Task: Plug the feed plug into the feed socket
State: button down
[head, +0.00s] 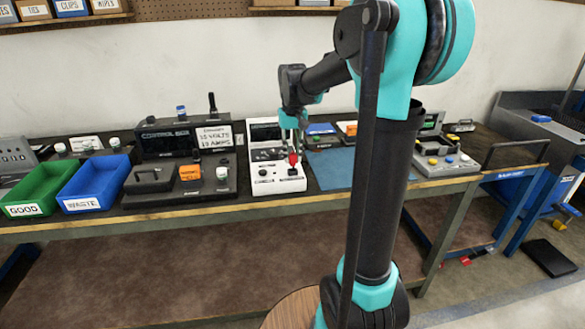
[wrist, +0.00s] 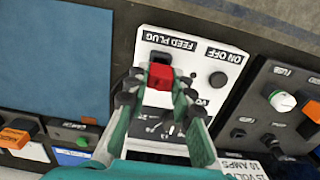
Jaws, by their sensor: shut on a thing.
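The red feed plug (head: 293,158) is between the fingertips of my gripper (head: 292,147), above the front right part of a white meter unit (head: 263,176). In the wrist view the plug (wrist: 160,76) sits between both fingers of my gripper (wrist: 158,88), close to the FEED PLUG label (wrist: 170,43) on the white panel (wrist: 193,48). The feed socket is mostly hidden by the plug and fingertips. I cannot tell whether the plug touches the socket or is in it.
A black control box (head: 183,140) with an orange switch (head: 190,173) stands left of the white unit. Green (head: 35,190) and blue (head: 95,184) bins are farther left. A blue mat (head: 330,168) lies bare to the right.

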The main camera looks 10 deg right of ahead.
aim_at(293, 154)
jog(key=shift+r, duration=1.5)
